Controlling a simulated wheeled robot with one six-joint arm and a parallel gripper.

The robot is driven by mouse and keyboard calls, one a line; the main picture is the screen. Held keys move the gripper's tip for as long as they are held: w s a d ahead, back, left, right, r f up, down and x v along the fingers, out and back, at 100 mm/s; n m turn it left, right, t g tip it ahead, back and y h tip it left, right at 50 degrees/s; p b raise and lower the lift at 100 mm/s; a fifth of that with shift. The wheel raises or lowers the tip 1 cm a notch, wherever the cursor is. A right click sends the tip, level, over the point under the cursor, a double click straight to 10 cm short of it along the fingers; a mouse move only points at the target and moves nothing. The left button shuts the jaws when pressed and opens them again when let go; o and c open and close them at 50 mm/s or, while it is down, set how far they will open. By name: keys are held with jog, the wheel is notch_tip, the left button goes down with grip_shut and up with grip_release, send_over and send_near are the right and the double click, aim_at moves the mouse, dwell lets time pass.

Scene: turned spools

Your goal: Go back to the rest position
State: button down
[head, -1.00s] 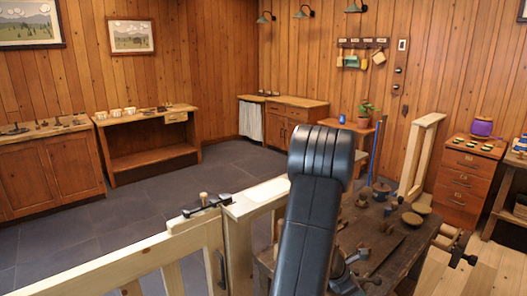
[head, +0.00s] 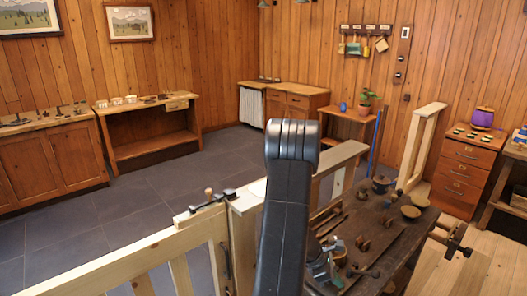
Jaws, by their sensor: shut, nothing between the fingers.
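My dark arm (head: 287,200) rises through the middle of the head view, in front of the gate and the left part of the workbench. I cannot make out my gripper; the arm's own links seem to hide it. The dark wooden workbench (head: 400,252) stands to the right of the arm. A grey-green metal piece (head: 322,270) shows just right of the arm, partly hidden.
A pale wooden gate (head: 150,262) with a latch crosses the lower left. A pale post frame (head: 420,150) stands behind the bench, and a drawer cabinet (head: 463,180) is at the right. Grey floor (head: 190,180) lies open beyond the gate.

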jog(key=shift+v, duration=0.8)
jog(key=shift+r, duration=0.1)
